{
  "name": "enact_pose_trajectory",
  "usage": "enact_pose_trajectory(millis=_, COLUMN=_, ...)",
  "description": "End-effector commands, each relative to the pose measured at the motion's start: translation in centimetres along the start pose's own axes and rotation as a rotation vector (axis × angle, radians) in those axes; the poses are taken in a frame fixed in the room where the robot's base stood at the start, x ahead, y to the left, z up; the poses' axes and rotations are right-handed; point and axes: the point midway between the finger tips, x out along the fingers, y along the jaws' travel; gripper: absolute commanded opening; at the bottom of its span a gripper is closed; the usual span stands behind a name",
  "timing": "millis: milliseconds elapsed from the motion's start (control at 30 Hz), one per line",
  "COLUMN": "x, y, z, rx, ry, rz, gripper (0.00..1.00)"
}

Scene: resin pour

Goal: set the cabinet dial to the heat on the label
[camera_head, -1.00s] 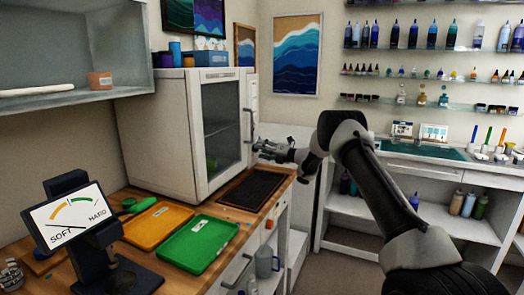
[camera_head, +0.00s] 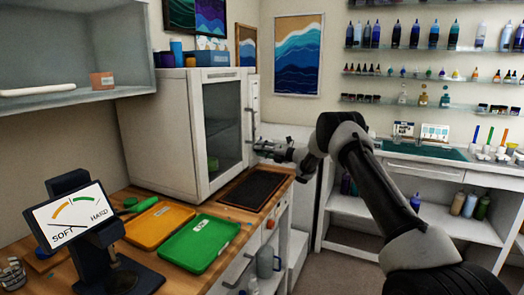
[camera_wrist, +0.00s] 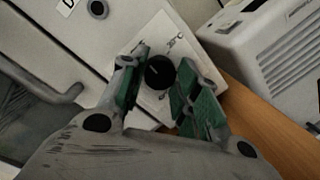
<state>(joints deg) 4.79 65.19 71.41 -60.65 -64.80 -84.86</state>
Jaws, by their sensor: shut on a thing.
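The white cabinet (camera_head: 170,135) with a dark glass door stands on the wooden bench at the left of the head view. Its black round dial (camera_wrist: 160,72) shows in the wrist view on a pale plate with small printed marks, too small to read. A faint line on the knob points toward the upper left. My gripper (camera_wrist: 158,78) has its green-padded fingers on both sides of the dial and is shut on it. In the head view my gripper (camera_head: 260,146) is at the cabinet's right front edge, and the dial cannot be made out there.
A dark mat (camera_head: 252,188) lies before the cabinet. An orange tray (camera_head: 160,224), a green tray (camera_head: 196,243) and a SOFT–HARD gauge (camera_head: 72,215) are on the bench. In the wrist view the door handle (camera_wrist: 45,82) is left and a vented white box (camera_wrist: 270,42) right.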

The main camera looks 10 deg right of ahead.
Motion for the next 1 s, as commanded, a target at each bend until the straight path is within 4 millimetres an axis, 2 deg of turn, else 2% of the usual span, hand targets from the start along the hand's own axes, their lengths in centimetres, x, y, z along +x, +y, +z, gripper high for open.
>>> enact_pose_trajectory(millis=267, x=-0.06, y=-0.06, z=0.07, rx=0.167, ry=0.010, rz=-0.018, gripper=0.08)
enact_pose_trajectory(millis=1000, x=-0.10, y=-0.16, z=0.25, rx=0.858, ry=0.054, rz=-0.087, gripper=0.08)
